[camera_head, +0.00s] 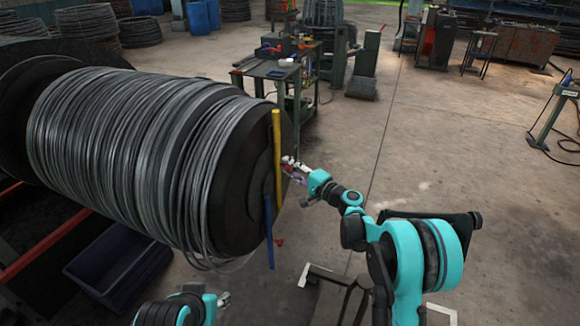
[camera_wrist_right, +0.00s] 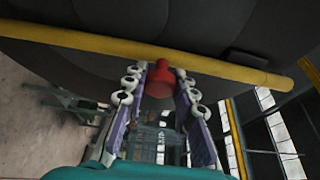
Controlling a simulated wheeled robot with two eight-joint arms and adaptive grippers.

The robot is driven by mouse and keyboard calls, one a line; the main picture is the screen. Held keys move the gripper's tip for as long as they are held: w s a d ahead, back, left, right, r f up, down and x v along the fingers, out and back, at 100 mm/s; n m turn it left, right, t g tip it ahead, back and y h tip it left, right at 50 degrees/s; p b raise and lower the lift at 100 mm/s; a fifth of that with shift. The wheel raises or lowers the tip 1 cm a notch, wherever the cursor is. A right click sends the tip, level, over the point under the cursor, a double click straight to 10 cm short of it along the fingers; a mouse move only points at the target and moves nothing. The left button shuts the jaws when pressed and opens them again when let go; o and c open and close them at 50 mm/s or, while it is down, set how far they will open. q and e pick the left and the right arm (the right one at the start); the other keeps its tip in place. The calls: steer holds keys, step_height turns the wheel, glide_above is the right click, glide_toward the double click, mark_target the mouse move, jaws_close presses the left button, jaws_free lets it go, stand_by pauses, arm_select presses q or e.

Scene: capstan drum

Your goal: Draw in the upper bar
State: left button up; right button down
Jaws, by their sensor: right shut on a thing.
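The upper bar is a yellow bar (camera_head: 277,160) standing nearly upright across the end face of the drum (camera_head: 130,150). In the right wrist view the yellow bar (camera_wrist_right: 90,40) runs across the top, with a red knob (camera_wrist_right: 160,79) on it. My right gripper (camera_head: 291,166) is at the bar's right side, its fingers (camera_wrist_right: 160,85) shut on the red knob. A blue bar (camera_head: 268,230) hangs lower on the same face, with another red knob (camera_head: 279,241) near it. My left gripper (camera_head: 223,299) is low in the head view, away from both bars; its jaws are too small to read.
A workbench (camera_head: 275,70) with tools stands behind the drum. A dark blue bin (camera_head: 118,265) and a red rail (camera_head: 45,243) are at the lower left. The concrete floor right of the drum is mostly clear.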

steer(key=shift+s+f, duration=0.15)
steer(key=shift+f, duration=0.15)
steer(key=c, duration=1.2)
jaws_free()
steer(key=shift+f, duration=0.1)
steer(key=v, duration=1.2)
